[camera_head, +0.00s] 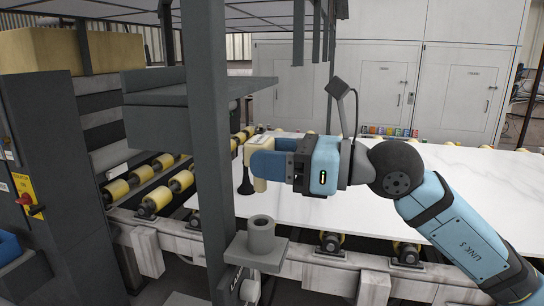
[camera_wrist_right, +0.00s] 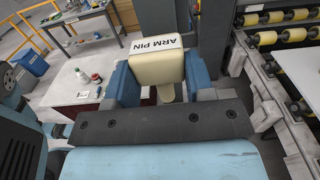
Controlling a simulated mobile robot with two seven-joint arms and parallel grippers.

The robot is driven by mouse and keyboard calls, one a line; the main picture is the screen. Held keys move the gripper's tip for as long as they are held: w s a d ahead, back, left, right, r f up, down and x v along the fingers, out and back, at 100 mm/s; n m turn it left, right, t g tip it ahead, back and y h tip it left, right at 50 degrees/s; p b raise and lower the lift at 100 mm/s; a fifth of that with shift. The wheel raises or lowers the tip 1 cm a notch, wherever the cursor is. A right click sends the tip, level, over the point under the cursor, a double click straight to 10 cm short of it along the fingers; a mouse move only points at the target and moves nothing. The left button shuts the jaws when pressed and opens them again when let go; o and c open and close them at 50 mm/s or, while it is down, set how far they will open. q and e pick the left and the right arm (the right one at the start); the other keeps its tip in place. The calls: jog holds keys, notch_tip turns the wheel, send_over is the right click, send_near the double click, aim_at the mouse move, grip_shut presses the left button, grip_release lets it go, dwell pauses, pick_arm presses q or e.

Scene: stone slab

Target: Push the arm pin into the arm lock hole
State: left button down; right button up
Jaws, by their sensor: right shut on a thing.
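The cream arm pin (camera_wrist_right: 156,64), a block labelled "ARM PIN", sits between the two blue fingers of my right gripper (camera_wrist_right: 165,80) in the right wrist view. Part of a narrower cream shaft shows below the block there. In the head view my right gripper (camera_head: 265,163) is shut on the pin (camera_head: 259,184), whose cream ends show above and below the blue finger. The grey arm lock hole (camera_head: 261,222) is the opening of an upright cylinder below the pin. The pin is apart from and above it. My left gripper is not in view.
A grey upright post (camera_head: 207,150) stands just left of the gripper. A white stone slab (camera_head: 320,195) lies on yellow rollers (camera_head: 155,199) behind the arm. A dark cone-shaped part (camera_head: 245,182) shows beside the pin. A workbench (camera_wrist_right: 80,27) shows in the wrist view.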

aim_at(272, 223)
notch_tip(272, 223, down, 4)
jog(key=shift+r+b, duration=0.15)
jog(key=shift+b, duration=1.05)
jog(key=shift+f, duration=0.25)
jog(key=shift+b, duration=0.75)
dwell(0.5)
jog(key=shift+f+b, duration=1.65)
jog(key=shift+f, duration=0.45)
jog(key=shift+f+b, duration=0.4)
jog(key=shift+f, duration=0.1)
jog(key=shift+f+b, duration=0.35)
jog(key=shift+f, duration=0.05)
jog(key=o, duration=1.1)
